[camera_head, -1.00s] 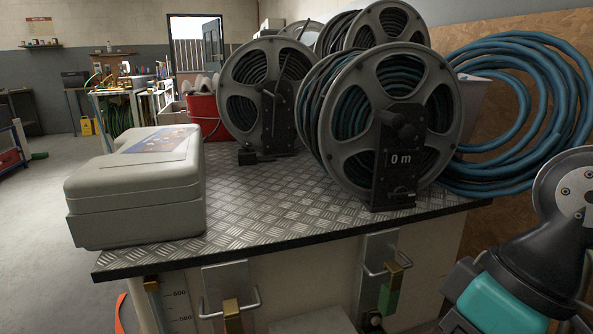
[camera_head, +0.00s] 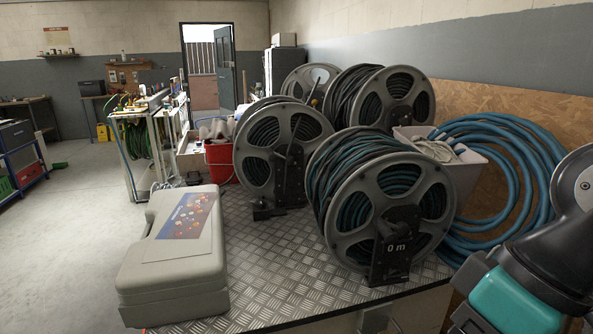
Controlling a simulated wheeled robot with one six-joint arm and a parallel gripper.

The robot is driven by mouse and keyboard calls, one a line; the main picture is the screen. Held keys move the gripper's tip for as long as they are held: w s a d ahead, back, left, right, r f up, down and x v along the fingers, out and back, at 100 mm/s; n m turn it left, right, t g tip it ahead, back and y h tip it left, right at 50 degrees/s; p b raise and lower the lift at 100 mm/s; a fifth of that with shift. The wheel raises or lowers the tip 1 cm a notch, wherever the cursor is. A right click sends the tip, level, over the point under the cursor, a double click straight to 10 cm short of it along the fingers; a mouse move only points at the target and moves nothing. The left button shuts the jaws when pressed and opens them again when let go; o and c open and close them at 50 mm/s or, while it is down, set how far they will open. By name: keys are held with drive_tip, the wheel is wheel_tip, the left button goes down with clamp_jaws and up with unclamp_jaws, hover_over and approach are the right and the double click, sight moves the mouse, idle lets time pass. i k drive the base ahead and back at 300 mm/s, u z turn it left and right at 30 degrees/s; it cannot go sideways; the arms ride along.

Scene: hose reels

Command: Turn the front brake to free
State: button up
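The front hose reel (camera_head: 351,235) stands upright on the metal-topped bench, with dark green and blue hose wound on grey spoked flanges. Its black front bracket (camera_head: 388,268) is marked "0 m" and carries a dark knob or hub part (camera_head: 403,216). I cannot make out a separate brake lever or its setting. A second reel (camera_head: 279,133) with a black bracket and a small black block at its foot stands behind to the left. My arm shows at the lower right, grey and teal, apart from the reel. My gripper is outside the picture.
A grey case (camera_head: 172,275) lies on the bench's left side. Bare checker plate (camera_head: 270,262) lies between it and the front reel. More reels (camera_head: 378,97), a red bucket (camera_head: 220,163), a pale bin (camera_head: 460,180) and coiled blue hose (camera_head: 515,150) stand behind and right.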

sight(259, 202)
drive_tip(key=u, duration=2.3)
drive_tip(key=i, duration=4.65)
drive_tip(key=z, duration=3.6)
drive_tip(key=i, duration=0.9)
drive_tip(key=u, duration=0.05)
